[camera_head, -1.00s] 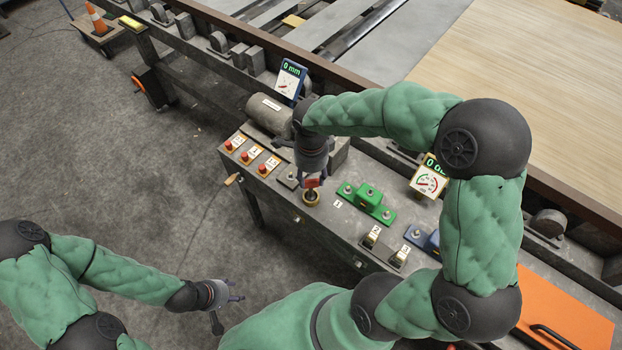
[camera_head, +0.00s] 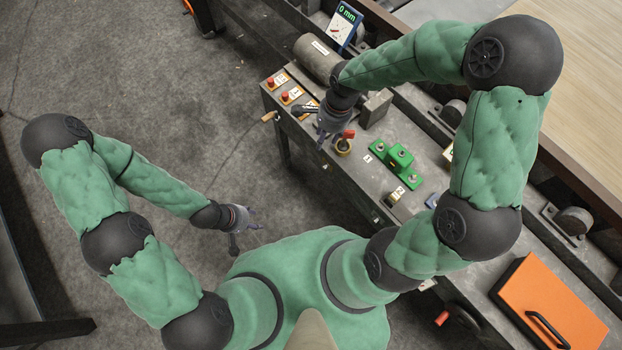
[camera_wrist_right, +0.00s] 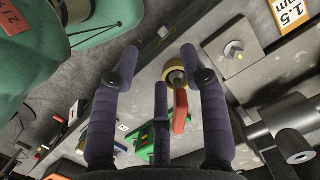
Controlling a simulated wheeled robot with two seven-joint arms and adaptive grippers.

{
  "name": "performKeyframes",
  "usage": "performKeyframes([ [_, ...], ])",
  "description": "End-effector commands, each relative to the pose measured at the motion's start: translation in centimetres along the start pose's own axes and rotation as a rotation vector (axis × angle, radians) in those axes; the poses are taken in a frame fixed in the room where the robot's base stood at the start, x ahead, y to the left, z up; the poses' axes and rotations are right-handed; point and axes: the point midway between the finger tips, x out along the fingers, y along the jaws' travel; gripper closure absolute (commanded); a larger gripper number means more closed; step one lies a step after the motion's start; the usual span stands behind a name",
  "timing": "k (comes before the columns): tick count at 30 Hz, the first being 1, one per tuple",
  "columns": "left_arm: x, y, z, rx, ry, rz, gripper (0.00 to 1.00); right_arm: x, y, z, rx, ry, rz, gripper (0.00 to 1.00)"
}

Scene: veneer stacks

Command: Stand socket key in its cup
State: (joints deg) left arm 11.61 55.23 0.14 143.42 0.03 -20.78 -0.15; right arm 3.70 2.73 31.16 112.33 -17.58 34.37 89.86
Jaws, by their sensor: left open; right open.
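The socket key (camera_head: 349,133), with a red handle, stands in a brass-coloured round cup (camera_head: 343,148) at the front edge of the grey bench. In the right wrist view the red handle (camera_wrist_right: 180,112) rises from the cup (camera_wrist_right: 176,75); its lower end is hidden inside the cup. My right gripper (camera_head: 326,136) is open, just left of the key and apart from it in the head view. In the right wrist view its spread fingers (camera_wrist_right: 160,65) hold nothing. My left gripper (camera_head: 254,226) is open and empty, away from the bench above the floor.
Red buttons on plates (camera_head: 285,97) sit left of the cup. A green fixture (camera_head: 399,158) and small labelled blocks (camera_head: 396,196) sit to its right. A grey cylinder (camera_head: 318,58) and a gauge (camera_head: 344,27) stand behind. An orange case (camera_head: 552,315) lies at lower right.

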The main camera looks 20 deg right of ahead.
Motion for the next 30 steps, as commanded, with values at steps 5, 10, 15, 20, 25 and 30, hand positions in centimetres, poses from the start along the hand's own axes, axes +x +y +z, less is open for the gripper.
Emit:
performKeyframes([
  [5, 0.0, 0.0, 0.0, 0.000, 0.000, 0.000, 0.52, 4.8, 0.8, 1.7, -0.220, -0.067, -0.010, 0.55],
  [10, 0.0, 0.0, 0.0, 0.000, 0.000, 0.000, 0.52, 9.3, 2.0, 3.2, -0.443, -0.117, -0.044, 0.55],
  [15, 0.0, 0.0, 0.0, 0.000, 0.000, 0.000, 0.52, 13.9, 4.1, 4.8, -0.682, -0.144, -0.086, 0.55],
  [20, 0.0, 0.0, 0.0, 0.000, 0.000, 0.000, 0.52, 17.6, 6.7, 5.9, -0.900, -0.140, -0.122, 0.55],
  [25, 0.0, 0.0, 0.0, 0.000, 0.000, 0.000, 0.52, 20.1, 9.0, 6.5, -1.077, -0.119, -0.141, 0.55],
  [30, 0.0, 0.0, 0.0, 0.000, 0.000, 0.000, 0.52, 21.0, 10.0, 6.7, -1.162, -0.101, -0.147, 0.55],
])
